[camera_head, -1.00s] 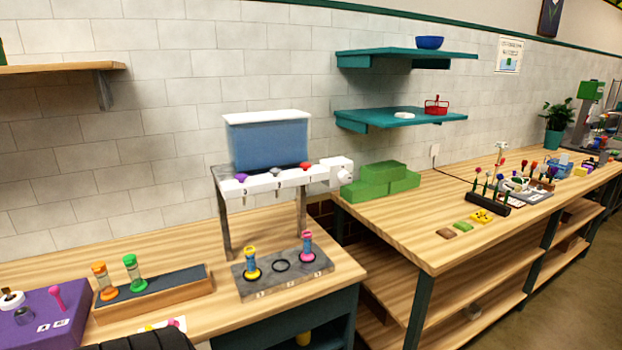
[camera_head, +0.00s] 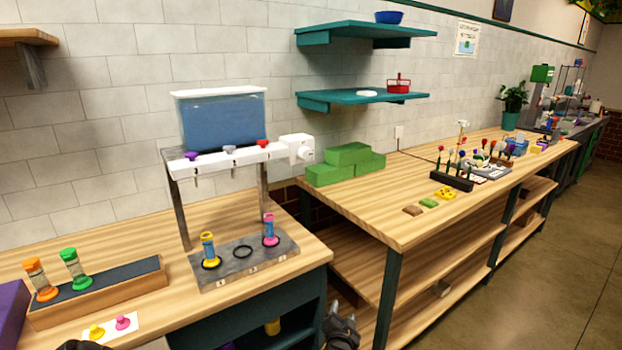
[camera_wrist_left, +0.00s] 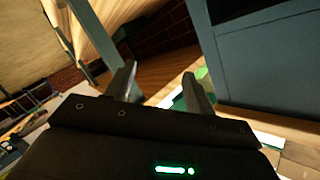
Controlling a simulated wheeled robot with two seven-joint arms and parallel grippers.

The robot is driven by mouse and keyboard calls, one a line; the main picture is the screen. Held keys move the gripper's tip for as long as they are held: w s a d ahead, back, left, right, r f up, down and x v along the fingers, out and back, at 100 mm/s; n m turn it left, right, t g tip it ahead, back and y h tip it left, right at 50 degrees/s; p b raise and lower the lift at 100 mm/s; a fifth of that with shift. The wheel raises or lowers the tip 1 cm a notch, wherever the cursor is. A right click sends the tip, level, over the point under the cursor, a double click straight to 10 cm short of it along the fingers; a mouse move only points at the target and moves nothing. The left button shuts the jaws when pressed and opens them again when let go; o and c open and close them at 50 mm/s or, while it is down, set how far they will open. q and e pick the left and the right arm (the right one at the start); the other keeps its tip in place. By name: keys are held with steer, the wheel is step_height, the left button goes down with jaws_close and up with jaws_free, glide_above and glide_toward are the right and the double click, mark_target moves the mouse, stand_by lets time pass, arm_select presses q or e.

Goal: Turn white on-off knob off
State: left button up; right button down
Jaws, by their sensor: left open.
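The white on-off knob (camera_head: 306,154) is on the front of a white box at the right end of the dispenser's white rail (camera_head: 230,160). Its marking is too small to read. My left gripper (camera_head: 341,317) is low in front of the gap between the two benches, well below the knob and apart from it. In the left wrist view its two fingers (camera_wrist_left: 160,92) stand apart with nothing between them. The knob is not in that view. I cannot make out my right gripper.
The dispenser has a blue tank (camera_head: 222,120) and purple, grey and red knobs. Below stands a grey plate (camera_head: 225,278) with two small vials. Green blocks (camera_head: 345,165) lie on the right bench (camera_head: 395,220). A wooden tray (camera_head: 110,300) with two capped vials is at left.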

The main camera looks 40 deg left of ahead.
mark_target(307, 156)
arm_select(q)
steer(key=w+a+r+n+t+y+b, duration=0.1)
steer(key=w+r+n+y, duration=0.15)
steer(key=r, duration=0.75)
steer(key=w+a+r+n+t+y+b, duration=0.1)
steer(key=w+a+r+y, duration=0.15)
steer(key=r, duration=0.85)
steer(key=s+a+r+n+g+y+b, duration=0.1)
steer(key=s+r+n+g+y, duration=0.15)
steer(key=r, duration=0.45)
steer(key=s+a+r+n+g+y, duration=0.1)
steer(key=a+r+n+g+y, duration=0.2)
steer(key=r, duration=0.5)
steer(key=s+r+n+g+y+b, duration=0.1)
steer(key=s+r+n+y, duration=0.1)
steer(key=r+n, duration=0.35)
steer(key=shift+m, duration=0.55)
steer(key=x, duration=0.3)
steer(key=r+p+x, duration=0.1)
steer(key=x, duration=0.4)
steer(key=shift+s+a+r+p, duration=0.1)
steer(key=shift+r+p, duration=0.2)
steer(key=shift+r, duration=0.25)
steer(key=shift+x, duration=0.75)
arm_select(e)
steer(key=a+f, duration=0.1)
steer(key=s+a+f, duration=0.1)
steer(key=f, duration=0.1)
steer(key=shift+s+a+f, duration=0.1)
steer(key=shift+f, duration=0.05)
